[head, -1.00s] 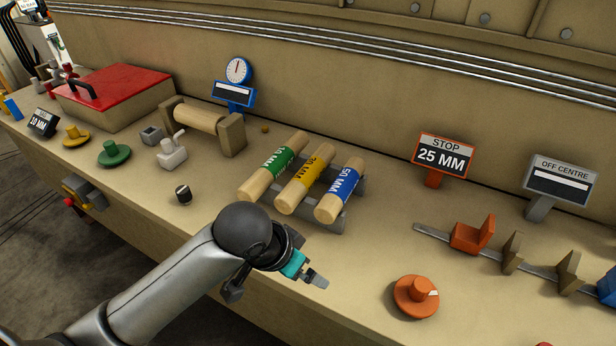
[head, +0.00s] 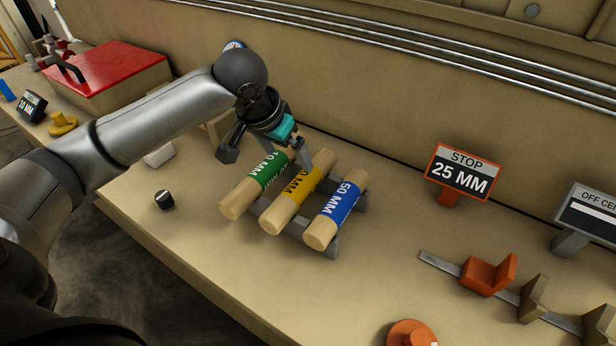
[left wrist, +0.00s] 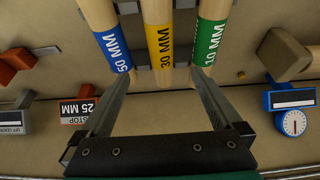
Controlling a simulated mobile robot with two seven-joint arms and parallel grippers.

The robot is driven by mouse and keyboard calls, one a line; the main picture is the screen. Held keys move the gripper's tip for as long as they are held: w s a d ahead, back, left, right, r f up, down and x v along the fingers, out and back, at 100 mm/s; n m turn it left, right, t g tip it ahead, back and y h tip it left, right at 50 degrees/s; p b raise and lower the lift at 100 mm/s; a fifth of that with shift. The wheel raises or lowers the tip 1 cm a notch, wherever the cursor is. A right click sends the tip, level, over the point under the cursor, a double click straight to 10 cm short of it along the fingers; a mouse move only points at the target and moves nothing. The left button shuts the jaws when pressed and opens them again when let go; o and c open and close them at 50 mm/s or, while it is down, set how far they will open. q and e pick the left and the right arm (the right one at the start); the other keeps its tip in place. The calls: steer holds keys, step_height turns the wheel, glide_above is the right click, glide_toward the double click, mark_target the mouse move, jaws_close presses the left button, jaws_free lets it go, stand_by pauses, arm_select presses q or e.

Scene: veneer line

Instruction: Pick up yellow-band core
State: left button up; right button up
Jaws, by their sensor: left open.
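The yellow-band core (head: 300,190), a pale wooden cylinder marked 30 MM, lies in the middle of a grey rack (head: 331,246), between the green-band core (head: 262,176) and the blue-band core (head: 340,204). My left gripper (head: 312,160) is at the far end of the cores, open and empty, and partly covers that end. In the left wrist view the yellow-band core (left wrist: 160,44) lies between the two spread fingers (left wrist: 163,76). The finger tips are near the blue-band core (left wrist: 114,48) and green-band core (left wrist: 209,40); I cannot tell whether they touch. My right gripper is out of view.
A STOP 25 MM sign (head: 461,173) and an orange stop block (head: 488,274) on a rail stand to the right. A red-lidded box (head: 115,76) is at the back left. A small black knob (head: 164,200) is left of the rack.

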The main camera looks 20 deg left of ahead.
mark_target(298, 183)
arm_select(q)
steer(key=x, duration=0.3)
steer(key=shift+s+f, duration=0.15)
steer(key=shift+f, duration=0.15)
steer(key=b+x, duration=0.1)
steer(key=x, duration=0.3)
steer(key=shift+f, duration=0.3)
steer(key=shift+x, duration=0.9)
steer(key=shift+b+x, duration=0.65)
steer(key=shift+x, duration=1.7)
steer(key=shift+s+a, duration=0.1)
steer(key=shift+s, duration=0.05)
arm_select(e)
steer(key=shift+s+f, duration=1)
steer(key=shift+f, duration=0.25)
arm_select(q)
steer(key=shift+c, duration=0.3)
jaws_close()
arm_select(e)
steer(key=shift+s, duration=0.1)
